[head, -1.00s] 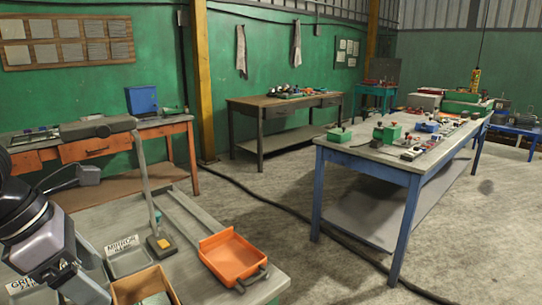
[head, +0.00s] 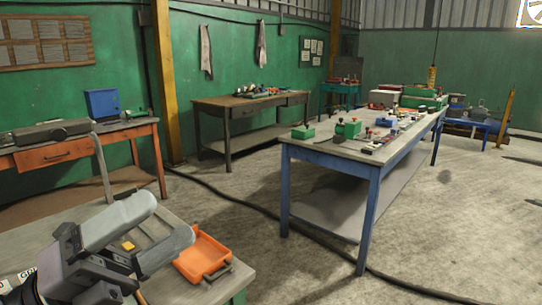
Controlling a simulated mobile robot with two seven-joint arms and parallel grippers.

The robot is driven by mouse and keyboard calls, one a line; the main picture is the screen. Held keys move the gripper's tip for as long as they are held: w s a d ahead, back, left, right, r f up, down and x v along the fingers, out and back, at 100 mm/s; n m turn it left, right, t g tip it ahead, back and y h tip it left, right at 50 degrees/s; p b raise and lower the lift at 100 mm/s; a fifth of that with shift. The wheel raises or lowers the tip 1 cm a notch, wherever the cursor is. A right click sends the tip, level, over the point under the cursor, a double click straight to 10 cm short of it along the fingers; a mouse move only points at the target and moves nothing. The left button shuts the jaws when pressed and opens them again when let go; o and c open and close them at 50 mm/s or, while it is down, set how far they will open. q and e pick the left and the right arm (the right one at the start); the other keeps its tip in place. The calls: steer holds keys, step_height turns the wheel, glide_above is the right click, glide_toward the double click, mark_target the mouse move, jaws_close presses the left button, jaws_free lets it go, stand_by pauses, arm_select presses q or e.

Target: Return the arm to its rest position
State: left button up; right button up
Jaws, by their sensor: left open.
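My left gripper (head: 160,233) is at the lower left of the head view, above the near grey-topped bench (head: 225,284). Its two grey fingers are apart with nothing visible between them, so it is open. The fingers point to the right, toward the orange tray (head: 203,256), and overlap its left side in the picture. I cannot tell whether they touch it. My left arm's wrist hides much of the bench's left part. My right gripper is not in view.
A column with a grey boom (head: 51,132) rises from the near bench close behind the gripper. A blue-legged table (head: 360,152) with small parts stands to the right. A dark cable (head: 245,198) crosses the floor. Open concrete floor (head: 440,215) lies at the right.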

arm_select(q)
steer(key=w+a+f+n+t+y, duration=0.35)
steer(key=n+t+y, duration=0.3)
steer(key=n, duration=0.35)
steer(key=w+a+f+n+t+y, duration=0.2)
steer(key=a+n+t+y, duration=0.35)
steer(key=n+y, duration=0.35)
steer(key=a+f+n+g+y, duration=0.4)
steer(key=f+n+y, duration=0.2)
steer(key=f+n, duration=0.5)
steer(key=s+d+f+n+g, duration=0.1)
steer(key=s+f+n+g, duration=0.1)
steer(key=s+f+g, duration=0.65)
steer(key=s+d+f+n+g, duration=0.2)
steer(key=s+f+g, duration=0.4)
steer(key=s+f, duration=0.6)
steer(key=w+d+f+t+h+b, duration=0.1)
steer(key=w+f+t, duration=0.2)
steer(key=f, duration=0.3)
steer(key=w+d+f+t+h+b, duration=0.1)
steer(key=w+d+f+t, duration=0.1)
steer(key=f, duration=0.4)
steer(key=shift+w+f+m+t+h+b, duration=0.3)
steer(key=shift+w+t, duration=0.4)
steer(key=shift+t, duration=0.45)
steer(key=shift+a+r, duration=0.1)
